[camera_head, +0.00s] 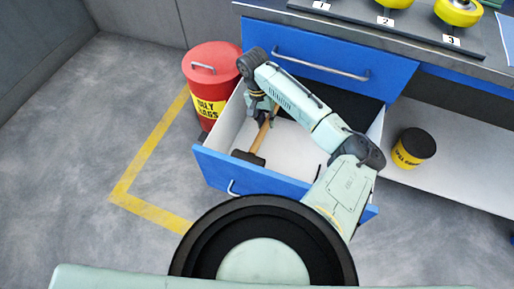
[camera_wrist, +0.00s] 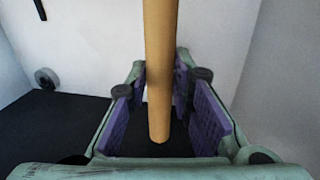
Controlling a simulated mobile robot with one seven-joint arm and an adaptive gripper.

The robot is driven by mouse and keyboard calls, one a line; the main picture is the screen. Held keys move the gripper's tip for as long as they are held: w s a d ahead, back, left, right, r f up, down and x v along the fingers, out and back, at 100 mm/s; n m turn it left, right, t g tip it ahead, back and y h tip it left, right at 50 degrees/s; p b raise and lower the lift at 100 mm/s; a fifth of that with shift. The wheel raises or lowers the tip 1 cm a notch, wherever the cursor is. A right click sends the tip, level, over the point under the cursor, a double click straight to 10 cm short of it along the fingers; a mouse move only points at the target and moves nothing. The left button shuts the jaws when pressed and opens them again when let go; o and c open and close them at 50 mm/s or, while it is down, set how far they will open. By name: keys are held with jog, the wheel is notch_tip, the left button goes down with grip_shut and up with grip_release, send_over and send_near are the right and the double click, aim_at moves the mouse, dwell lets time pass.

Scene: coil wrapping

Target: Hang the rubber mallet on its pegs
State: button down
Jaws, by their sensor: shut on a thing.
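The rubber mallet (camera_head: 261,138) has a pale wooden handle and a dark head, which rests low in the open lower drawer, towards its front left. My gripper (camera_head: 263,112) reaches down into that drawer and is shut on the mallet's handle near its far end. In the wrist view the handle (camera_wrist: 160,70) runs down between the purple-padded fingers of my gripper (camera_wrist: 163,118), and its end shows between them. The mallet's head is outside the wrist view. The pegs are not in view.
The drawer (camera_head: 213,168) has white walls and a blue front. A closed blue drawer (camera_head: 345,62) sits above it. A red rag can (camera_head: 209,75) stands close at the left. Floor at left is clear.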

aim_at(267, 138)
jog(key=shift+f+p, duration=0.9)
jog(key=shift+f, duration=2.65)
jog(key=c, duration=1.4)
grip_release()
jog(key=shift+f, duration=0.1)
jog(key=shift+f+b, duration=0.15)
jog(key=shift+b, duration=0.15)
jog(key=shift+f+b, duration=0.15)
jog(key=shift+b, duration=0.35)
jog(key=r, duration=0.3)
jog(key=a+r+b, duration=0.1)
jog(key=r, duration=0.3)
jog(key=a+r, duration=0.1)
jog(key=r, duration=0.3)
jog(key=shift+w, duration=0.35)
